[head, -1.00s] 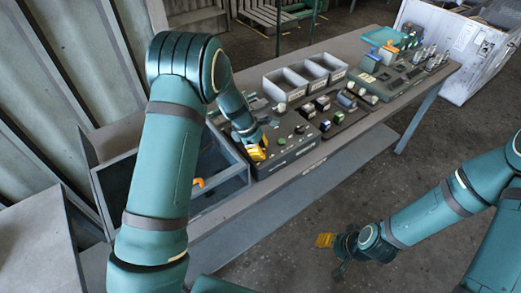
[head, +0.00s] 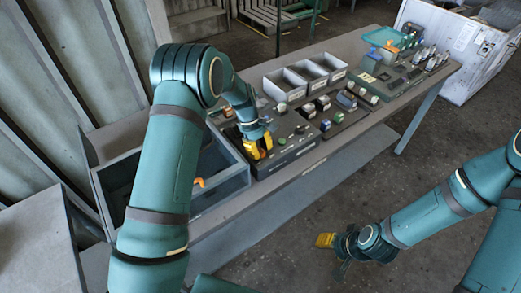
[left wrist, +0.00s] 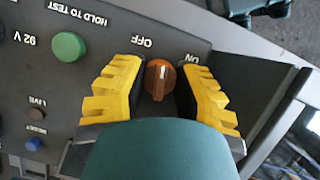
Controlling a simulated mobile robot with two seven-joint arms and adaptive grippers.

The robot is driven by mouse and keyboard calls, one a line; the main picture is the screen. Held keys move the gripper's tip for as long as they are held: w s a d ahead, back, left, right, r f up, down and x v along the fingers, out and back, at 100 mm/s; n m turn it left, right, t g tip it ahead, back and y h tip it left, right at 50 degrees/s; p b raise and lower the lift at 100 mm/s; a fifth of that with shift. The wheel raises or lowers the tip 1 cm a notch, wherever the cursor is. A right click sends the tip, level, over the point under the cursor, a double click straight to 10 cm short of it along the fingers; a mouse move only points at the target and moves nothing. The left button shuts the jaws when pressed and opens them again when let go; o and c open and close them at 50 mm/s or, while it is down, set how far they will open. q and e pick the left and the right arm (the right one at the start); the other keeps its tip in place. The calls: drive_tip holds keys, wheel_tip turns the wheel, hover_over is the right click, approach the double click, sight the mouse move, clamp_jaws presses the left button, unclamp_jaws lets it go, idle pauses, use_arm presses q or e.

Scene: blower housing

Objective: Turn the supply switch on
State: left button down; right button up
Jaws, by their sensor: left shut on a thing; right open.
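The supply switch is an orange-brown rotary knob (left wrist: 160,78) on a dark grey panel (left wrist: 103,30), between an OFF and an ON label that read upside down in the left wrist view. Its ridge runs roughly straight up and down there, between the two labels. My left gripper (left wrist: 160,92) has its yellow fingers on either side of the knob, shut on it. In the head view my left gripper (head: 258,149) is over the test panel (head: 289,155) and hides the knob. My right gripper (head: 333,246) is open and empty, off the bench front.
A green HOLD TO TEST button (left wrist: 68,46) and a blue reset button (left wrist: 34,144) sit beside the knob. An open grey bin (head: 222,185) is left of the panel. Grey trays (head: 288,82) and small parts stand behind and to the right.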

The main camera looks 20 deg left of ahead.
use_arm(q)
drive_tip(key=m+g, duration=0.1)
drive_tip(key=m, duration=0.1)
drive_tip(key=m+y+b, duration=0.1)
drive_tip(key=m, duration=0.2)
drive_tip(key=shift+s+d+f+m+g, duration=0.1)
drive_tip(key=shift+f+m+g, duration=0.1)
drive_tip(key=shift+m+g, duration=0.15)
drive_tip(key=m+g+y, duration=0.1)
drive_tip(key=m+y, duration=0.1)
drive_tip(key=m, duration=0.3)
drive_tip(key=shift+b, duration=0.3)
drive_tip(key=shift+m+y, duration=0.3)
drive_tip(key=shift+m, duration=0.05)
drive_tip(key=c, duration=0.6)
unclamp_jaws()
drive_tip(key=shift+c, duration=0.2)
drive_tip(key=shift+r, duration=0.1)
drive_tip(key=shift+r, duration=0.1)
drive_tip(key=v, duration=1.1)
drive_tip(key=shift+r, duration=0.4)
